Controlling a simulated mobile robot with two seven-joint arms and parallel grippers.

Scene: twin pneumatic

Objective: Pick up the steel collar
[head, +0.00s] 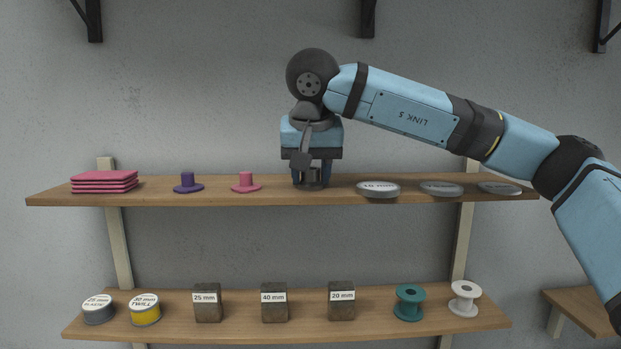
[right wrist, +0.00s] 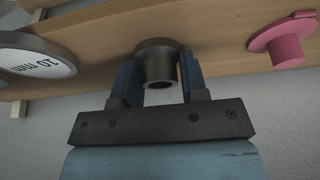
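The steel collar (right wrist: 158,62), a dark grey flanged ring with a round hole, is on the upper shelf in the right wrist view. It stands between the two fingers of my right gripper (right wrist: 160,78). The fingers are apart, one on each side of the collar's narrow part, and no firm contact shows. In the head view my right gripper (head: 312,176) points down at the middle of the upper shelf, and the collar (head: 311,184) is mostly hidden by it. My left gripper is not in view.
The upper shelf (head: 90,197) also holds pink pads (head: 104,182), a purple flanged plug (head: 187,184), a pink one (head: 246,184) and grey labelled discs (head: 378,189). The lower shelf (head: 240,330) holds tins, labelled blocks (head: 274,304) and spools (head: 409,303).

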